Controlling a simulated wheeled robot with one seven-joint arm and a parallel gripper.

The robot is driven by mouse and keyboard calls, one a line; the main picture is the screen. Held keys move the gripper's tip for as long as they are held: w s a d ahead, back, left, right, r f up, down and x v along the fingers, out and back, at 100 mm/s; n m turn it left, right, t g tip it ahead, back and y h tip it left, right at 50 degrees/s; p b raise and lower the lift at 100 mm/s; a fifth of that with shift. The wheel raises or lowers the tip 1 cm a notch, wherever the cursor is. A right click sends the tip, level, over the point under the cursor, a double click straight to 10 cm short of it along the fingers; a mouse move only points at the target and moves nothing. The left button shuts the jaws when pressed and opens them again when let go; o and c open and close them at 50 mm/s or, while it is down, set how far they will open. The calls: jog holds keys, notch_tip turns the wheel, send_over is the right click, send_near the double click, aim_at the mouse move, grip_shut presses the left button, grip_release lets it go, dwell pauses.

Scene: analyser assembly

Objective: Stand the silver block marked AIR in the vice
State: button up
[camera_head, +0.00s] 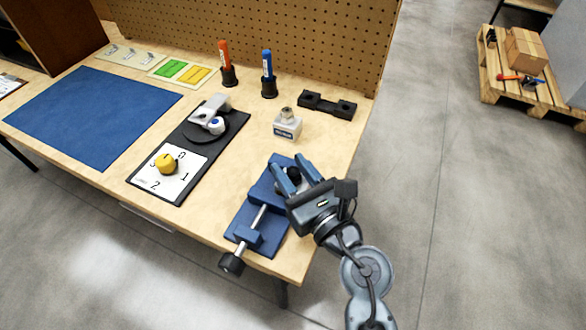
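A small silver block (287,128) with a knob on top and a blue label stands upright on the bench, right of centre. The label is too small to read. The blue vice (240,237) sits near the bench's front right corner, its screw handle pointing to the front. My gripper (288,163) is over the far end of the vice, in front of the block and apart from it. Its two fingers are spread open. A dark round part shows between them; I cannot tell what it belongs to. My gripper and wrist hide part of the vice jaws.
A black notched holder (327,105) lies behind the block. Orange (225,62) and blue (267,72) markers stand in holders near the pegboard (270,35). A black plate with a clamp and a yellow dial (166,163) lies left. The blue mat (90,115) is clear.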

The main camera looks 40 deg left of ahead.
jog(key=o, duration=0.4)
jog(key=shift+r, duration=0.15)
jog(key=shift+d, duration=0.15)
jog(key=v, duration=1.2)
